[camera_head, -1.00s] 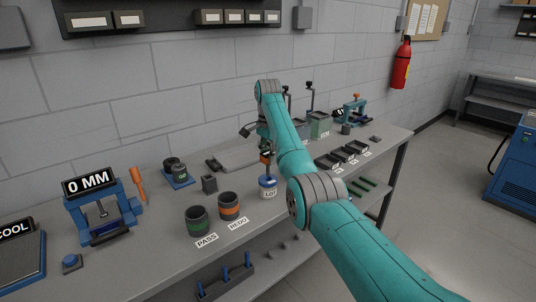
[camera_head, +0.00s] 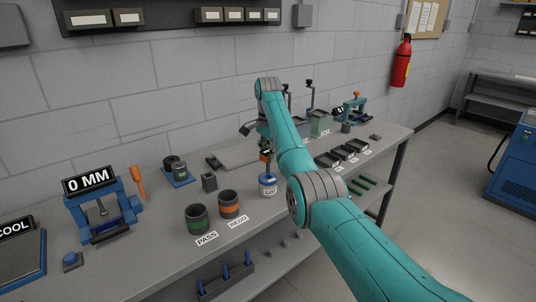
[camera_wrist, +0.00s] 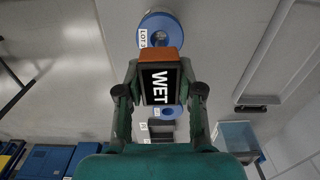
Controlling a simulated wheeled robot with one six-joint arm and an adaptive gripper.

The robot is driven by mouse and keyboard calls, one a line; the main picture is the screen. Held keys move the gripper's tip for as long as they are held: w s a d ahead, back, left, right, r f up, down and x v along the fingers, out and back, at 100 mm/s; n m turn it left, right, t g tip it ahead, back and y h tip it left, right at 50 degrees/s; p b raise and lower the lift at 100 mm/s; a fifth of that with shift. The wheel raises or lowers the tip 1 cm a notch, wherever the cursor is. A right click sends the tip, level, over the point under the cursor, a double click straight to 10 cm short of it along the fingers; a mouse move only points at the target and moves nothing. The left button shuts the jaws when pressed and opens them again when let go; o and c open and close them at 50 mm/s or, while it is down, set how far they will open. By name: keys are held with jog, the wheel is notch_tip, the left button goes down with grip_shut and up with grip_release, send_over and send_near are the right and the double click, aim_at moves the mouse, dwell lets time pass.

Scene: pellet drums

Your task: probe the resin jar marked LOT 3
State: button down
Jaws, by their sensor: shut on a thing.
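My gripper (camera_wrist: 160,92) is shut on a probe (camera_wrist: 172,55) with an orange body and a dark display reading WET. In the wrist view, a blue-rimmed jar (camera_wrist: 174,19) labelled LOT 3 lies just beyond the probe. A second blue-rimmed jar (camera_wrist: 171,113) shows partly behind the probe; its label is unreadable. In the head view, the probe (camera_head: 265,157) hangs above a white and blue jar (camera_head: 268,189) labelled LOT, its number too small to read. The probe's stem runs down to that jar's top; how deep the tip sits is hidden.
A green-banded cup (camera_head: 196,220) marked PASS and an orange-banded cup (camera_head: 229,205) stand left of the jar. Small dark trays (camera_head: 329,160) stand to its right. A 0 MM gauge (camera_head: 90,182) is at left. Bare bench lies near the front edge.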

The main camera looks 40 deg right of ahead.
aim_at(268, 174)
jog(key=shift+f, duration=3.1)
dwell(1.1)
jog(key=c, duration=0.7)
grip_release()
jog(key=shift+o, duration=0.2)
jog(key=shift+r, duration=0.15)
notch_tip(268, 174, up, 12)
jog(key=shift+f, duration=0.15)
